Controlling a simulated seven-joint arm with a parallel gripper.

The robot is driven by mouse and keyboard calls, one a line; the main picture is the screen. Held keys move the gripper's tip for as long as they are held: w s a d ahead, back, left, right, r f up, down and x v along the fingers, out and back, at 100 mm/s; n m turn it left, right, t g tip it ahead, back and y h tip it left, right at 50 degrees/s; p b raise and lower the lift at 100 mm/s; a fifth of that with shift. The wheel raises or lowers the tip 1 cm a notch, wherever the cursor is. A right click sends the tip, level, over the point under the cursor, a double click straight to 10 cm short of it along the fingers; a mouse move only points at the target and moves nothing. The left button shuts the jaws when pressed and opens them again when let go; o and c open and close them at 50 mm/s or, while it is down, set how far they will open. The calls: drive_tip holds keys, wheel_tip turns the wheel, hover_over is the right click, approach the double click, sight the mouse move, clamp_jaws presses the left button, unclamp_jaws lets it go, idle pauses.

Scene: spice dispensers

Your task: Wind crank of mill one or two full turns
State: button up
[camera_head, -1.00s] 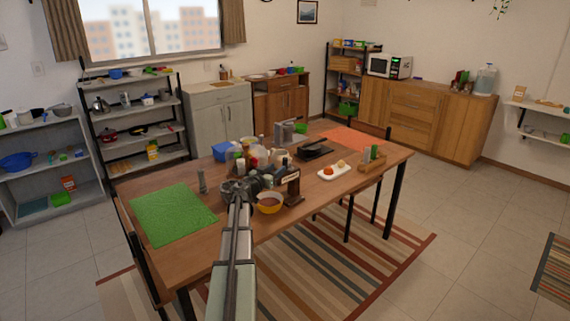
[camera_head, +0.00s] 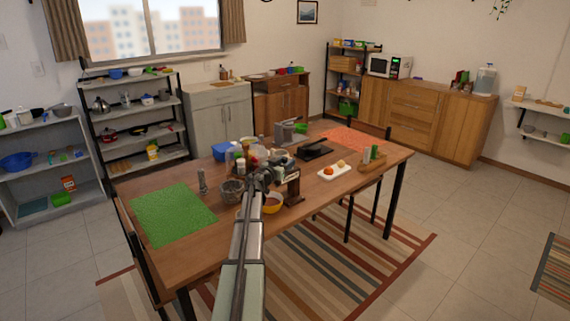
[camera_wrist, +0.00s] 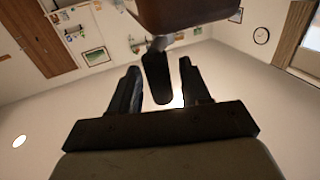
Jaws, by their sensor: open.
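A dark brown wooden stand-like body with a pale label (camera_head: 293,187) stands near the table's front edge in the head view; it looks like a mill. In the wrist view a brown block (camera_wrist: 183,12) fills the top, with a short metal arm and a dark crank handle (camera_wrist: 156,80) below it. My gripper (camera_wrist: 160,66) is open, with one finger on each side of the handle and visible gaps on both sides. In the head view my gripper (camera_head: 262,166) is beside the mill's upper left, where my arm partly hides it. Which mill number this is cannot be read.
Bottles and jars crowd behind. A white tray (camera_head: 334,171) lies to the right. The green mat (camera_head: 172,214) is clear.

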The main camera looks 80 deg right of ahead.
clamp_jaws()
drive_tip(key=shift+s+r+n+t+h, duration=0.1)
drive_tip(key=shift+s+n+t+h, duration=0.2)
drive_tip(key=shift+n+t, duration=0.5)
drive_tip(key=shift+s+r+n+t+h, duration=0.1)
drive_tip(key=shift+s+n+t+h, duration=0.3)
drive_tip(key=shift+t, duration=0.75)
drive_tip(key=shift+s+n+t+h, duration=0.1)
drive_tip(key=shift+n+t+h, duration=0.3)
drive_tip(key=shift+n+t, duration=0.5)
drive_tip(key=shift+s+f+n+t, duration=0.15)
drive_tip(key=shift+n+t, duration=0.15)
drive_tip(key=shift+t, duration=0.45)
drive_tip(key=shift+a+f, duration=0.1)
unclamp_jaws()
drive_tip(key=w+a, duration=0.1)
drive_tip(key=a, duration=1.2)
drive_tip(key=shift+a, duration=0.4)
